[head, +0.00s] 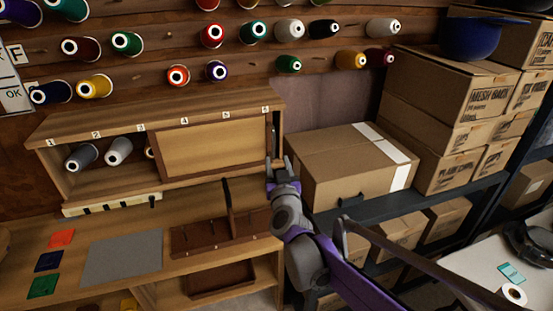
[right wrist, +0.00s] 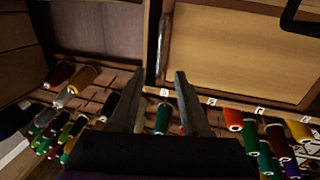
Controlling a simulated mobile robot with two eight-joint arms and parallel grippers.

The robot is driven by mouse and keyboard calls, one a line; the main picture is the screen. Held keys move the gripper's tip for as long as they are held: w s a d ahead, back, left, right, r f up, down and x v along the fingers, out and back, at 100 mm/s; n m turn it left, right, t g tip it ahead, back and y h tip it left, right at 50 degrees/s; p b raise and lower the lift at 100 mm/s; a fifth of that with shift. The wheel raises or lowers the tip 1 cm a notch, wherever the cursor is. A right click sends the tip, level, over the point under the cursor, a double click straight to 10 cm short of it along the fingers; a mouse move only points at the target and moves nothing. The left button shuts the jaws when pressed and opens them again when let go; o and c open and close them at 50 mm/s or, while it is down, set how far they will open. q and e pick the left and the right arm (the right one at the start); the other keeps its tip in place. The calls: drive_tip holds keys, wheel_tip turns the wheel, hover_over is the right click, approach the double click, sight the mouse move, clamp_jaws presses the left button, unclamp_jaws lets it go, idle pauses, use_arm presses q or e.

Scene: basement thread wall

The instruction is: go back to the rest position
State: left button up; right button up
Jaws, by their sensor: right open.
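My right gripper (head: 271,162) is at the right end of the numbered wooden cabinet, its purple arm reaching up from the lower right. In the right wrist view, its two fingers (right wrist: 159,72) are apart with nothing held between them. The cabinet's tan panel (right wrist: 245,45) and dark frame lie beyond the fingers, with thread spools below in that view. I cannot tell whether the gripper touches the cabinet. My left gripper is not in view.
The cabinet (head: 100,122) holds spools at its left. A divided brown tray (head: 190,238) and a grey mat (head: 122,257) lie on the bench below. A large cardboard box (head: 335,165) stands close right of my gripper. Thread spools line the wall above.

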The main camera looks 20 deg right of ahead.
drive_tip(key=s+a+f+n+g+y+p, duration=0.1)
drive_tip(key=s+a+n+g+y+p, duration=0.15)
drive_tip(key=s, duration=0.45)
drive_tip(key=s+a+f+n+g+y+p, duration=0.1)
drive_tip(key=s+a+f+g+y+p, duration=0.15)
drive_tip(key=s, duration=0.45)
drive_tip(key=s+d+f+m+g+h+p, duration=0.1)
drive_tip(key=s+f, duration=0.4)
drive_tip(key=s, duration=0.5)
drive_tip(key=s+d+f+g+h+p, duration=0.1)
drive_tip(key=s+f+g, duration=0.4)
drive_tip(key=s, duration=0.6)
drive_tip(key=shift+s+d+m+g+p, duration=0.25)
drive_tip(key=shift+d+m+g+p, duration=0.15)
drive_tip(key=shift+d+g, duration=0.45)
